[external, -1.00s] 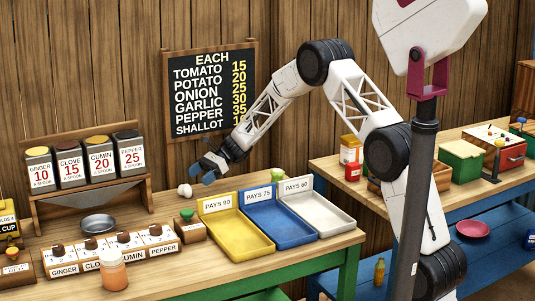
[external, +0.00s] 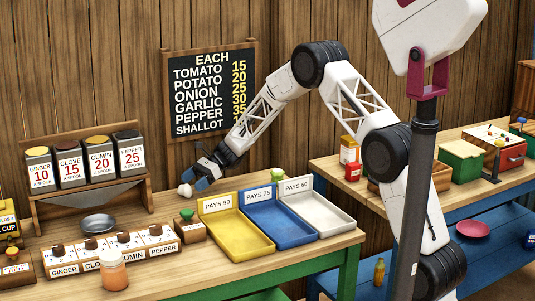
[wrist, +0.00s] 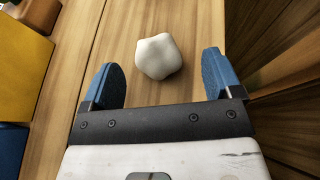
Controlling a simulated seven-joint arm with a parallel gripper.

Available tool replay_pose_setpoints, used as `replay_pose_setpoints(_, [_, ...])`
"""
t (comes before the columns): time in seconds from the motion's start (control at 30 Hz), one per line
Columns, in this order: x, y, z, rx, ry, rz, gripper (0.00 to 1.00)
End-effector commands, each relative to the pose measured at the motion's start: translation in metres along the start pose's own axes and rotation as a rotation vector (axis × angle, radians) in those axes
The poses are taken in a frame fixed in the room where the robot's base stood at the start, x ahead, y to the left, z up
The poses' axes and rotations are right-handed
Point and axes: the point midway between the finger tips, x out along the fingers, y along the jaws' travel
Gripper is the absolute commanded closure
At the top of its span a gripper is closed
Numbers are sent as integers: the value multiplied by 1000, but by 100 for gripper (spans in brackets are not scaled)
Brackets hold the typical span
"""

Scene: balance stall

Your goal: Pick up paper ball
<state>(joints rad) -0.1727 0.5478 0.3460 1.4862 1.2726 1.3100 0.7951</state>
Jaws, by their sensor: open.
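The paper ball (external: 184,190) is a small white crumpled lump on the wooden table, left of the yellow tray. In the wrist view the paper ball (wrist: 158,56) lies just ahead of the fingertips, roughly centred between them. My gripper (external: 197,181) is low at the table, right beside the ball. In the wrist view my gripper (wrist: 160,75) has its two blue fingers spread wide with nothing held between them. I cannot tell from these views how high the fingers are above the table.
Yellow (external: 238,234), blue (external: 285,226) and white (external: 322,212) trays stand to the right. A wooden block with a green knob (external: 189,228) stands in front of the ball. A spice rack (external: 90,190) and a metal dish (external: 98,223) are to the left. The plank wall is behind.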

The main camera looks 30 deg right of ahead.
Motion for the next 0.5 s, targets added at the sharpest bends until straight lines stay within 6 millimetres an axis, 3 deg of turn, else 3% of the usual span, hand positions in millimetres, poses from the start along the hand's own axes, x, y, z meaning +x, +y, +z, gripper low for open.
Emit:
replay_pose_setpoints(0.3, [36,2,-3,0,0,2,15])
replay_pose_setpoints(0.5, [44,2,-2,0,0,0,15])
